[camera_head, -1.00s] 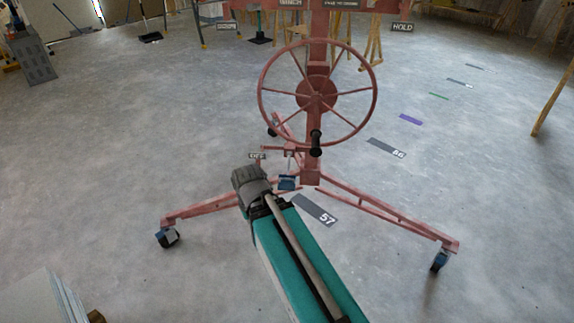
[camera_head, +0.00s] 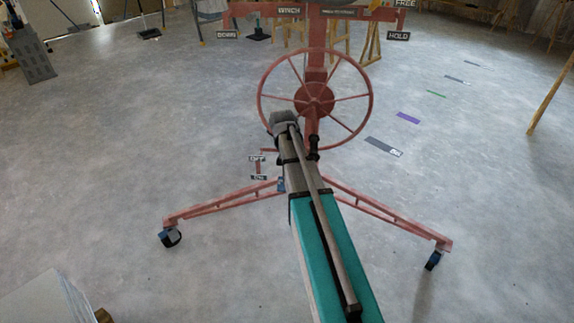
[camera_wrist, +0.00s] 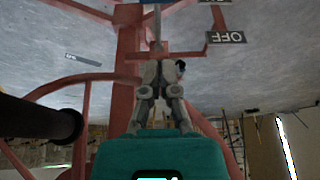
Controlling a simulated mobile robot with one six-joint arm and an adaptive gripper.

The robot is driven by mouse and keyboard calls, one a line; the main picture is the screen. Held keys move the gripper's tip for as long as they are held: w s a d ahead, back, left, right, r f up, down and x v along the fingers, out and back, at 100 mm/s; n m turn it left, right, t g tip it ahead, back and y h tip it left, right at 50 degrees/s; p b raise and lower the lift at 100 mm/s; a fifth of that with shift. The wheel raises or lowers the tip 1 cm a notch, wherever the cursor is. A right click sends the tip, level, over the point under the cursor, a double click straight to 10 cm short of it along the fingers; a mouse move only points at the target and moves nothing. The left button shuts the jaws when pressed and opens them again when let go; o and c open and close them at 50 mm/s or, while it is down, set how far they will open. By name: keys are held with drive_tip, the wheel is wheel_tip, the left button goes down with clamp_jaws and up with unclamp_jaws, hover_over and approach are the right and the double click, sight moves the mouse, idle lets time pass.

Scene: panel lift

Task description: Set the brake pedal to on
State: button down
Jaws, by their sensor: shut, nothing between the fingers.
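The brake pedal (camera_head: 281,185) shows as a small blue patch at the foot of the red lift, left of the post and partly hidden by my arm. In the wrist view, a blue edge (camera_wrist: 150,2) shows at the top, with a thin grey rod below it. An OFF label (camera_head: 257,158) stands above an ON label (camera_head: 258,177) beside the pedal. Which of them the pedal is at, I cannot tell. My gripper (camera_wrist: 160,66) is shut and empty, pointing toward the rod and a red crossbar. Contact with either is unclear. In the head view my arm hides it.
The large red handwheel (camera_head: 315,98) stands above the pedal; its black handle (camera_wrist: 40,118) is close at the left in the wrist view. Red legs (camera_head: 385,211) with casters spread both ways. A pale stack (camera_head: 45,300) lies at the lower left. Open floor surrounds the lift.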

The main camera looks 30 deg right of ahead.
drive_tip(key=shift+w+d+r, duration=0.15)
drive_tip(key=shift+w+d, duration=0.15)
drive_tip(key=shift+d, duration=0.2)
drive_tip(key=shift+w+d+r, duration=0.15)
drive_tip(key=shift+w+d, duration=0.15)
drive_tip(key=shift+d, duration=0.15)
drive_tip(key=shift+f, duration=0.15)
drive_tip(key=shift+s+a+f+b+x, duration=0.2)
drive_tip(key=shift+s+b+x, duration=0.1)
drive_tip(key=shift+b+x, duration=1.85)
drive_tip(key=shift+s+a+f+b+x, duration=0.1)
drive_tip(key=shift+s+a+b+x, duration=0.2)
drive_tip(key=shift+b+x, duration=1.85)
drive_tip(key=shift+s+a+f+b+x, duration=0.15)
drive_tip(key=shift+s+b+x, duration=0.2)
drive_tip(key=shift+b+x, duration=1.75)
drive_tip(key=shift+r, duration=0.1)
drive_tip(key=f+b, duration=0.3)
drive_tip(key=s+f+b, duration=0.1)
drive_tip(key=f+b, duration=0.1)
drive_tip(key=shift+a+f, duration=0.2)
